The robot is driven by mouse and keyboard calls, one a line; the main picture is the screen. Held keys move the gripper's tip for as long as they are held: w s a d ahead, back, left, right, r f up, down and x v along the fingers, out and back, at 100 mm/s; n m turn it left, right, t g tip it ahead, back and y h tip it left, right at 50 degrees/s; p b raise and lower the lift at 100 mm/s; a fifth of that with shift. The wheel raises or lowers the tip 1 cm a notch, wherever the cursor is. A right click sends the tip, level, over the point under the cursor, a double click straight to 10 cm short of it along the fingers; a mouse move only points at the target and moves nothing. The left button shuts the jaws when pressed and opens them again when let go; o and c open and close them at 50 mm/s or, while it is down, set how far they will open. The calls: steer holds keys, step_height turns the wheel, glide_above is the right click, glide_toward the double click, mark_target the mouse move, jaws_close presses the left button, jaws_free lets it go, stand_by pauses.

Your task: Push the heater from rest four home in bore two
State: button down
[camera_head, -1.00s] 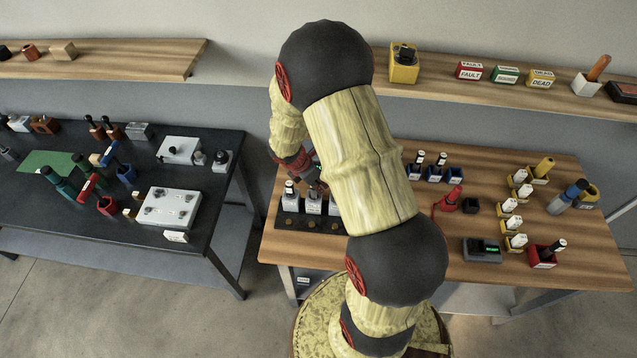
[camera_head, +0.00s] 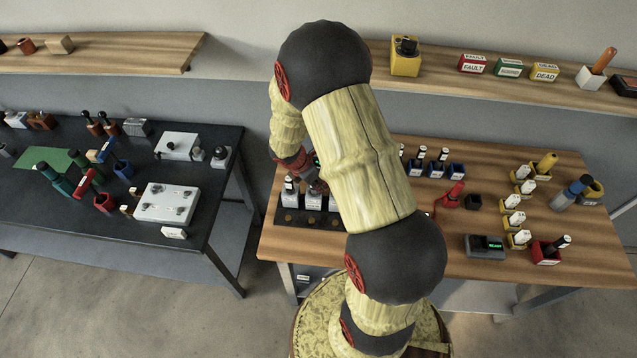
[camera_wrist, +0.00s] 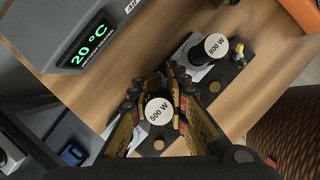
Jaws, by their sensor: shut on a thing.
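My gripper (camera_wrist: 160,108) is shut on a dark heater whose white round top (camera_wrist: 159,111) reads "500 W". In the wrist view I look straight down on that heater, so its depth in any bore is hidden. It is over a dark plate (camera_wrist: 190,130) with brass discs. A second heater, with a top (camera_wrist: 217,46) reading "800 W", stands in a pale block on the same plate. In the head view my gripper (camera_head: 318,178) is at the pale blocks (camera_head: 290,199) on the dark plate (camera_head: 283,215), partly hidden by my arm. Bore numbers are not readable.
A grey unit (camera_wrist: 85,32) showing "20 °C" stands close by in the wrist view. A dark bench (camera_head: 215,240) is left.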

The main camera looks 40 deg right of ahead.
step_height(320, 180, up, 6)
steer(key=p, duration=0.5)
steer(key=shift+p, duration=0.35)
stand_by(0.6)
steer(key=shift+s, duration=0.1)
